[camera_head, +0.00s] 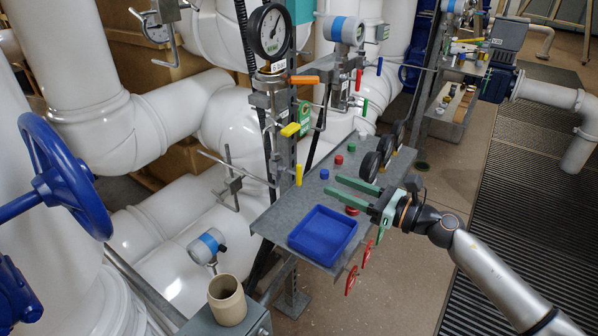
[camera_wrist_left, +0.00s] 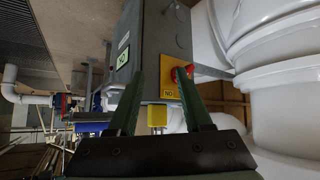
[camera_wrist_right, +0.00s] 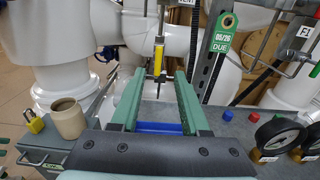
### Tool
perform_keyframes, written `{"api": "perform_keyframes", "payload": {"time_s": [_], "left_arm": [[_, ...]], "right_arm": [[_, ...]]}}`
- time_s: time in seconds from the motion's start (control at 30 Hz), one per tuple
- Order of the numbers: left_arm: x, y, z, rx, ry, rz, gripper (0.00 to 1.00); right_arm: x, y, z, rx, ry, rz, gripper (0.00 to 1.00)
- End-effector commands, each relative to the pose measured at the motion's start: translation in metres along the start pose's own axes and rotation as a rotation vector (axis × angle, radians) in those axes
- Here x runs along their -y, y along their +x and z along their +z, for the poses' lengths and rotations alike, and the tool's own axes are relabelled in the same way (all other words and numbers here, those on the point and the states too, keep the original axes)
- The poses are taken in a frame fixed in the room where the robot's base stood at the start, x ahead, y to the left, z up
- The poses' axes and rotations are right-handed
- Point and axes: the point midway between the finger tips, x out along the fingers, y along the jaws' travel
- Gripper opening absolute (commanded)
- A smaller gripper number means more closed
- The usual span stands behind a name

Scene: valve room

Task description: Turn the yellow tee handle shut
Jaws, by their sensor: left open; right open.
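Two yellow handles show in the head view: a sloping yellow one (camera_head: 290,129) on the pipework below the large gauge, and a small upright yellow one (camera_head: 298,174) just above the grey shelf. I cannot tell for certain which is the tee handle. My right gripper (camera_head: 332,185) is open and empty above the shelf, right of the upright one and apart from it. In the right wrist view an upright yellow handle (camera_wrist_right: 158,60) shows beyond and between the open fingers (camera_wrist_right: 158,80). My left gripper (camera_wrist_left: 160,85) is open and empty in the left wrist view, outside the head view.
A blue tray (camera_head: 322,235) lies on the grey shelf (camera_head: 275,222), near black dials (camera_head: 370,167) and red wheels (camera_head: 351,280). A beige cup (camera_head: 227,300) stands at front. The left wrist view shows a red knob (camera_wrist_left: 182,74) and a yellow padlock (camera_wrist_left: 157,116) close by.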

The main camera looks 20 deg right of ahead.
Motion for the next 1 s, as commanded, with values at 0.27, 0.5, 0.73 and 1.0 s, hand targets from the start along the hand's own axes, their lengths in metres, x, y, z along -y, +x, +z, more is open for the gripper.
{"api": "perform_keyframes", "payload": {"time_s": [0.27, 0.5, 0.73, 1.0], "left_arm": [[0.005, -0.009, 0.005, 0.016, -0.002, -0.015, 0.5], [0.008, -0.013, 0.007, 0.018, -0.004, -0.022, 0.5], [0.009, -0.014, 0.007, 0.015, -0.004, -0.025, 0.5], [0.01, -0.013, 0.007, 0.015, -0.005, -0.027, 0.5]], "right_arm": [[0.0, 0.051, 0.004, 0.006, 0.006, -0.001, 0.46], [-0.001, 0.092, 0.002, 0.004, 0.007, -0.001, 0.46], [-0.001, 0.108, 0.001, 0.003, 0.007, 0.0, 0.46], [-0.001, 0.11, 0.001, 0.002, 0.007, 0.0, 0.46]]}}
